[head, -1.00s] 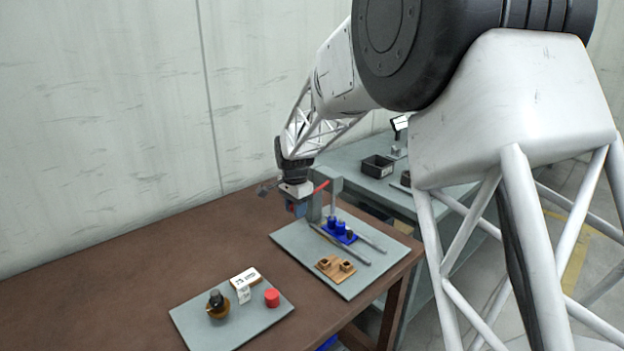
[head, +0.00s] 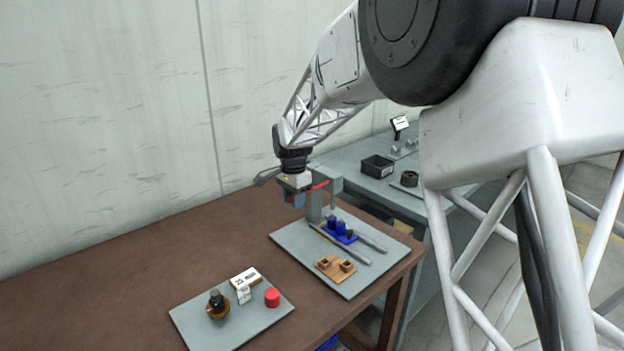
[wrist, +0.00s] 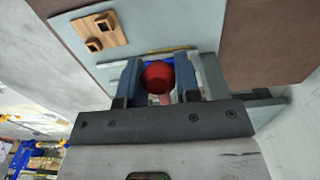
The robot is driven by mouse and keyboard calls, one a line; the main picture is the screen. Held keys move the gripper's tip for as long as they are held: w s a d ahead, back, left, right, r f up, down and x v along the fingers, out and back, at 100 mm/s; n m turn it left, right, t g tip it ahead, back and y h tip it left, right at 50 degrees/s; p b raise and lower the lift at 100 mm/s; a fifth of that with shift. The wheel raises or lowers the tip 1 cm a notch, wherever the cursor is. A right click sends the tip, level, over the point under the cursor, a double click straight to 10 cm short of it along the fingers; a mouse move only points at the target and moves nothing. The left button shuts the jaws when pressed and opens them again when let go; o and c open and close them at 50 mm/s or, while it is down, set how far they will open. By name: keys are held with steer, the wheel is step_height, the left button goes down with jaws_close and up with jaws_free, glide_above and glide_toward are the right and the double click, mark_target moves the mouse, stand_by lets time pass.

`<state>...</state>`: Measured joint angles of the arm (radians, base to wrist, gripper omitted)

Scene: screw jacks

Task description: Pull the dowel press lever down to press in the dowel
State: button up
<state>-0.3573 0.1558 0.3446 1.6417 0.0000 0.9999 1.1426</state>
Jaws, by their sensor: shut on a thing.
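The dowel press is a grey column (head: 314,207) standing on a grey board (head: 345,284). Its red lever (head: 320,186) runs from the press head toward my gripper, nearly level. The lever's round red knob (wrist: 158,76) sits between my two fingers in the wrist view. My gripper (head: 294,200) is shut on this knob, left of the column in the head view. The thin grey ram (head: 333,198) hangs from the press head, its lower end apart from the blue fixture (head: 348,239) below. I cannot make out the dowel itself.
A wooden block with two square sockets (head: 326,274) lies at the board's front. Grey rails flank the blue fixture. Another grey board (head: 205,337) holds a red cylinder (head: 272,297), a dark-topped round item (head: 217,304) and white boxes. A black bin (head: 377,166) stands on the back bench.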

steer(key=shift+r, duration=0.2)
steer(key=shift+r, duration=1.2)
steer(key=shift+w+d+r, duration=0.1)
steer(key=shift+w+d+r, duration=0.1)
steer(key=shift+r, duration=0.45)
steer(key=shift+w+d+r, duration=0.1)
steer(key=shift+r, duration=0.45)
steer(key=o, duration=0.8)
steer(key=shift+r, duration=0.1)
